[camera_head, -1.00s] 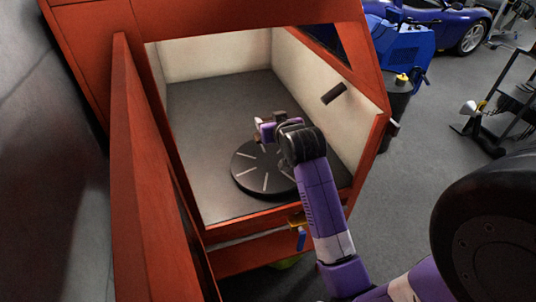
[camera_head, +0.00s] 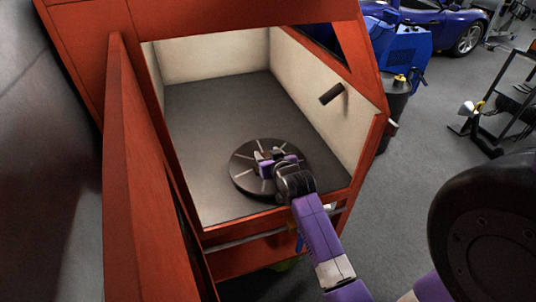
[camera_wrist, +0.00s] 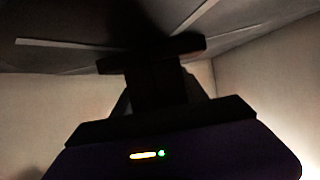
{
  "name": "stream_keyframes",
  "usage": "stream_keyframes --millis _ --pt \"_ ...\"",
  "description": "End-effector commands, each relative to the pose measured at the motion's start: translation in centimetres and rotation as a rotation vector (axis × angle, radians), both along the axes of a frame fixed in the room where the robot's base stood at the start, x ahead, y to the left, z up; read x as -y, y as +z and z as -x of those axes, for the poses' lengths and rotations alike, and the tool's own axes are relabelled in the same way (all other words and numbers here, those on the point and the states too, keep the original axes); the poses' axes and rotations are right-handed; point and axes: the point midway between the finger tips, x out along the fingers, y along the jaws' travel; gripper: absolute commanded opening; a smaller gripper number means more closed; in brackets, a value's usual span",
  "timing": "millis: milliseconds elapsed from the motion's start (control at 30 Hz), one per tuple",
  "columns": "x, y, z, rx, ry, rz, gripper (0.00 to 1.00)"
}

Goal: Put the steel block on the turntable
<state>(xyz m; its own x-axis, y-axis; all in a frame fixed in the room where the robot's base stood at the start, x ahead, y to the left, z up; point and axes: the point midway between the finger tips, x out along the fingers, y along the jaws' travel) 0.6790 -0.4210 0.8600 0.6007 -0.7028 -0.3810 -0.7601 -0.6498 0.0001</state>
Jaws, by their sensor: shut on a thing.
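The turntable (camera_head: 244,169) is a round dark disc with pale radial slots on the floor of the red cabinet. My gripper (camera_head: 271,158) is over the middle of the disc, low and close to its surface. It is shut on the steel block, which shows only as a small greyish shape between the jaws and is mostly hidden by them. In the wrist view the slotted underside-lit disc (camera_wrist: 70,45) fills the top, and my gripper (camera_wrist: 152,57) is a dark silhouette against it. I cannot tell whether the block touches the disc.
The cabinet (camera_head: 85,22) has pale inner walls and an open red door (camera_head: 135,190) at the left. A dark cylinder (camera_head: 332,94) sticks out of the right inner wall. The cabinet's front sill lies under my arm. The grey cabinet floor behind the turntable is clear.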

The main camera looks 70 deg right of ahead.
Motion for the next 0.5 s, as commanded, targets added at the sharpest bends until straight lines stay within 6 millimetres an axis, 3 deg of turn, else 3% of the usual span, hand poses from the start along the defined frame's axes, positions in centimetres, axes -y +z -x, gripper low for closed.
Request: stream_keyframes --millis 367,400,500 --pt "0.1 -0.12 -0.04 0.004 0.0 0.005 0.0" --pt "0.06 -0.26 0.02 0.001 -0.001 0.002 0.57" --pt "0.04 -0.26 0.02 0.0 -0.001 0.001 0.73"
